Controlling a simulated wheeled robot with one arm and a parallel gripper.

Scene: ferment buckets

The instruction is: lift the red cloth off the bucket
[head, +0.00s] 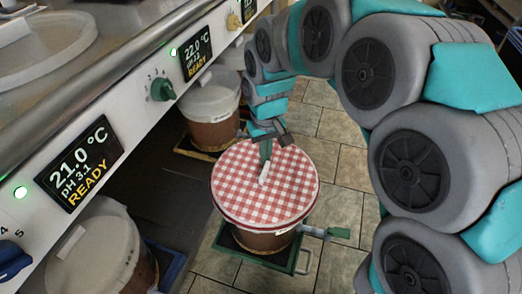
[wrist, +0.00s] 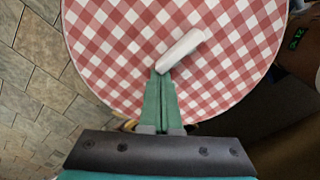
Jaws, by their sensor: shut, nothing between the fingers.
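A red and white checked cloth (head: 245,185) lies over the top of a brown bucket (head: 262,243) in the head view. It fills the upper part of the wrist view (wrist: 120,50). A white bar-shaped piece (head: 264,174) lies on the cloth near its middle; it also shows in the wrist view (wrist: 184,48). My gripper (wrist: 161,72) has green fingers, shut together and empty. The fingertips are over the cloth, close to the lower end of the white piece. I cannot tell whether they touch it. In the head view my gripper (head: 265,158) comes from the far side.
The bucket stands on a green wheeled stand (head: 252,257), with a green-handled tap (head: 336,232) at its right. A control counter (head: 125,100) with displays runs along the left. Other lidded buckets (head: 212,108) (head: 100,250) stand beneath it. Tiled floor (head: 340,140) is clear around the stand.

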